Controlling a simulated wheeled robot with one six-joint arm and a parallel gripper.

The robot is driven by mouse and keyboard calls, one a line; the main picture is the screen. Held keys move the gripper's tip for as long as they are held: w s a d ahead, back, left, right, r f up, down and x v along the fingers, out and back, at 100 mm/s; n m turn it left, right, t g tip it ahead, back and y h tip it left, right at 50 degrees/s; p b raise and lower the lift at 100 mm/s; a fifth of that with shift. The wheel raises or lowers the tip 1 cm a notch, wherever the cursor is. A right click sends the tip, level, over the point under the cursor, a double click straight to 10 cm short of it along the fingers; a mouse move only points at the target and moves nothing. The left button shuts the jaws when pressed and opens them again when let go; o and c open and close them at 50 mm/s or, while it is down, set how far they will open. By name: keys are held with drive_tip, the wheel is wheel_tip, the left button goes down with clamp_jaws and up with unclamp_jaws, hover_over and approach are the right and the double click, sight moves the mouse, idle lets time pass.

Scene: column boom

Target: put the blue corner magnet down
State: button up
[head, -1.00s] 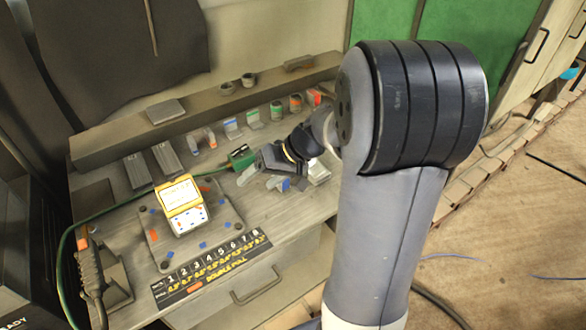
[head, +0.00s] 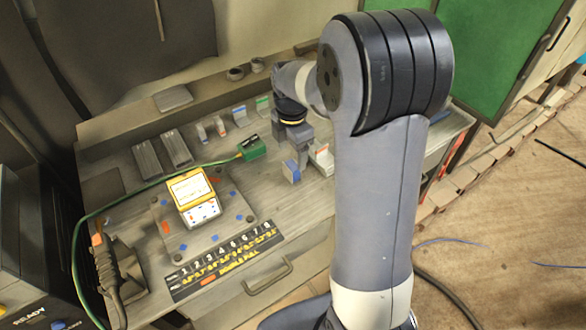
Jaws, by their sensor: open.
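The blue corner magnet (head: 291,170), a small grey piece with a blue face, stands on the workbench top (head: 262,200) right of the middle. My gripper (head: 299,146) points down just behind and above it. The jaws are open, and the magnet looks free of them. The fingertips are small and partly blurred, so the exact gap to the magnet is hard to tell.
A red-marked piece (head: 320,157) stands close right of the magnet. A green block (head: 251,147) with a cable lies to the left. A yellow device (head: 193,194) sits on a plate further left. Several marked pieces line the back. My arm hides the bench's right part.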

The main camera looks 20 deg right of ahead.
sight(292, 164)
drive_tip(key=shift+f+p, duration=0.55)
drive_tip(key=shift+f, duration=2.55)
drive_tip(key=shift+c, duration=0.3)
drive_tip(key=c, duration=1.2)
drive_tip(key=shift+r, duration=0.1)
drive_tip(key=shift+c, duration=0.6)
drive_tip(key=shift+r, duration=0.1)
